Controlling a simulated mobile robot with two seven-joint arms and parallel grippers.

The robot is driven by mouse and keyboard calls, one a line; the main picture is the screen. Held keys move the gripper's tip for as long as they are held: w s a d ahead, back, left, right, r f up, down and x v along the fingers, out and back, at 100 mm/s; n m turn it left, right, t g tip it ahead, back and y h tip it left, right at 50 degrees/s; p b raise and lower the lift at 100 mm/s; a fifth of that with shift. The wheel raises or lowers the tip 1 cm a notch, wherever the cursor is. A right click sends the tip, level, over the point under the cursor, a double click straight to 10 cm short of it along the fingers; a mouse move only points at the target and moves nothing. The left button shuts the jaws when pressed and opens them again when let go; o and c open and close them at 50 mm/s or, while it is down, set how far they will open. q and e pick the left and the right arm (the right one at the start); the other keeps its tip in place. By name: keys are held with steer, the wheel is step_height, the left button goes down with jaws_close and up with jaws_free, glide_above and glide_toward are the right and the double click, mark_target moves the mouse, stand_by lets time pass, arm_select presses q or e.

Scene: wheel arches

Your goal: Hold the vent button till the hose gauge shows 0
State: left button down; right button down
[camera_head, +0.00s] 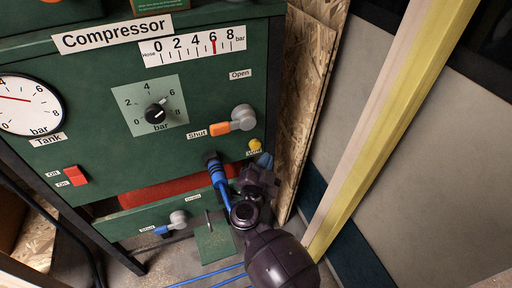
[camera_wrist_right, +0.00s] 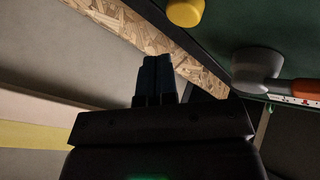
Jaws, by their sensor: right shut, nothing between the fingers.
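The yellow vent button (camera_head: 255,145) sits on the right side of the green compressor panel, its label partly covered by my gripper. It also shows in the right wrist view (camera_wrist_right: 185,12) at the top edge. My right gripper (camera_head: 264,160) is shut and empty, with its blue-grey fingertips just below the button in the head view. In the right wrist view the shut fingertips (camera_wrist_right: 158,75) appear apart from the button. The hose gauge (camera_head: 194,46) is a white strip scale at the top; its red pointer stands at about 6 bar. My left gripper is not in view.
An orange-handled valve (camera_head: 231,123) points toward Shut above the button. A blue hose (camera_head: 219,175) plugs in left of my gripper. A blue-handled valve (camera_head: 170,224) sits lower. The tank dial (camera_head: 28,104), regulator knob (camera_head: 156,112) and red switch (camera_head: 74,176) are left. Chipboard (camera_head: 306,90) borders the right.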

mark_target(255, 145)
steer(key=shift+w+a+r, duration=0.1)
steer(key=shift+w+a, duration=0.2)
steer(key=shift+w, duration=0.6)
stand_by(0.9)
steer(key=shift+w, duration=0.1)
stand_by(0.5)
steer(key=shift+w+a, duration=0.15)
steer(key=shift+w, duration=0.15)
steer(key=shift+w+a, duration=0.2)
steer(key=shift+w, duration=0.35)
stand_by(2.2)
